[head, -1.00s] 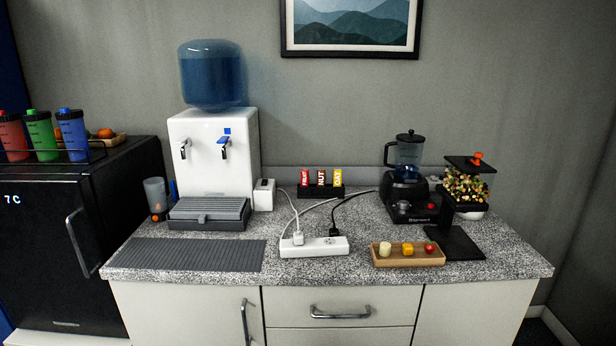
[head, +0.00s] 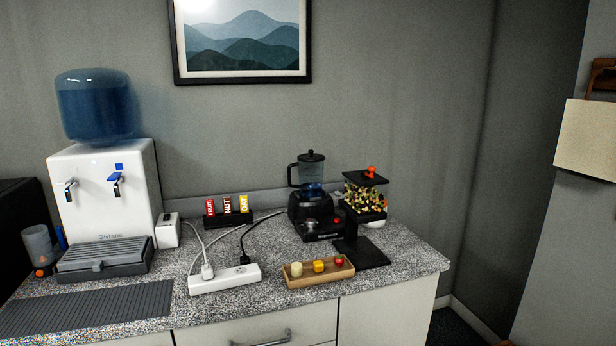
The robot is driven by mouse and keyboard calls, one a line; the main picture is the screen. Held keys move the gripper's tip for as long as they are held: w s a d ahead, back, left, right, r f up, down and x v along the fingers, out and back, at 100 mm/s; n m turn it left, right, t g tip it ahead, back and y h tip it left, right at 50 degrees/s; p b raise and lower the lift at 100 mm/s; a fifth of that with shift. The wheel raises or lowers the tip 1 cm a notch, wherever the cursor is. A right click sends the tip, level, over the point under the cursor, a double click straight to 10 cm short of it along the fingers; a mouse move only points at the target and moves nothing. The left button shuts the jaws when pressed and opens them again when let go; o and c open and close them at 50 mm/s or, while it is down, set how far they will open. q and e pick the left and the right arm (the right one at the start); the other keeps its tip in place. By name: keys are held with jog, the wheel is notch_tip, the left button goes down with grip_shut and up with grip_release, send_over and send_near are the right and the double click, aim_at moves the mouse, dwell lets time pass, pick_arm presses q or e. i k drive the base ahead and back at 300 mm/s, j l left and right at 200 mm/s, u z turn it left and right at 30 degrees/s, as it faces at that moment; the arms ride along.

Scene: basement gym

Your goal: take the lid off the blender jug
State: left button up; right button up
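The blender jug (head: 308,175) is a clear jug with a dark handle on its left side. It stands upright on the black blender base (head: 312,212) towards the back right of the counter. A dark lid (head: 311,156) with a small knob sits on top of the jug. Neither of my grippers is in the head view.
A dispenser of mixed pieces (head: 364,198) with a black stand stands just right of the blender. A wooden tray (head: 318,281) with small food pieces, a white power strip (head: 224,279) with cables and a water cooler (head: 100,190) share the counter. The wall is close behind.

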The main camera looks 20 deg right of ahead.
aim_at(310, 157)
jog(key=i+l, duration=0.15)
jog(key=l, duration=0.2)
jog(key=i+l, duration=0.2)
jog(key=l, duration=0.15)
jog(key=i+l+u, duration=0.1)
jog(key=l+u, duration=0.3)
jog(key=i+l+u, duration=0.1)
jog(key=l+u, duration=0.3)
jog(key=j, duration=0.1)
